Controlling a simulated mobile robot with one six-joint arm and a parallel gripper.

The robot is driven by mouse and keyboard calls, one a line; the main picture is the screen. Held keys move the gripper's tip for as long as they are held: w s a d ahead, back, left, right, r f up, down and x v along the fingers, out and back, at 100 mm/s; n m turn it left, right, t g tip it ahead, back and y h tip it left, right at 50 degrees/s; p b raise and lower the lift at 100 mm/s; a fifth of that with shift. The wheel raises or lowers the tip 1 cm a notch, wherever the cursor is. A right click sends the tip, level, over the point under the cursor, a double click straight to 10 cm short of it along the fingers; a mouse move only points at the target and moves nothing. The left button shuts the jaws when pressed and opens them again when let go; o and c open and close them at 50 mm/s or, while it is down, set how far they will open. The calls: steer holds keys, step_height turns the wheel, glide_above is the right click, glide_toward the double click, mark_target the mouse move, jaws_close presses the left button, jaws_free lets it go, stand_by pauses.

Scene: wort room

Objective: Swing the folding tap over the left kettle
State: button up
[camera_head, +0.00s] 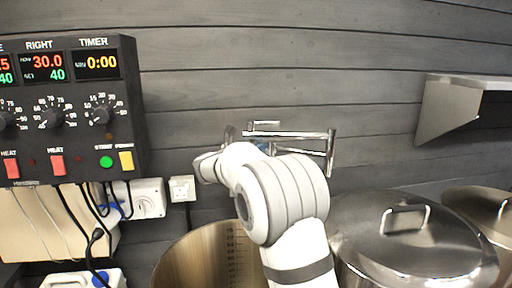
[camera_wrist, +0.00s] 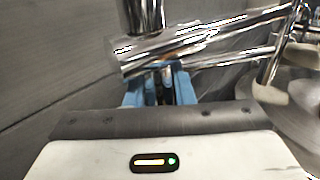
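The folding tap (camera_head: 290,134) is a chrome double-bar arm at the wall, with its outer end and downpipe to the right, toward the lidded kettle. In the wrist view the tap (camera_wrist: 215,42) crosses close in front of my gripper (camera_wrist: 162,84). The blue fingers stand apart beneath a chrome joint, with a narrow metal part showing between them. The tap hides their tips, so I cannot tell whether they clamp it. In the head view my arm hides the gripper. The left kettle (camera_head: 180,262) is open, with level marks inside, partly behind my arm.
A lidded steel kettle (camera_head: 410,245) stands right of my arm, with another (camera_head: 488,212) beyond it. A control panel (camera_head: 70,110) hangs at left above sockets (camera_head: 148,198) and cables. A steel shelf (camera_head: 455,105) juts from the wall at right.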

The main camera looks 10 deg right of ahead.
jaws_close()
steer(key=b, duration=0.1)
steer(key=s, duration=0.1)
steer(key=t+b, duration=0.1)
steer(key=shift+s+a+f+n+y+b, duration=0.25)
steer(key=shift+s+n+y+b, duration=0.05)
steer(key=shift+s+n+y, duration=0.1)
steer(key=s+d+n+t+y+b, duration=0.1)
steer(key=s+n+t+y+b, duration=0.2)
steer(key=s+b, duration=0.7)
steer(key=shift+s+r+n+y+b, duration=0.2)
steer(key=shift+s+n+y+b, duration=0.25)
steer(key=shift+s+y, duration=1.05)
steer(key=shift+s+h, duration=0.4)
steer(key=shift+s, duration=0.05)
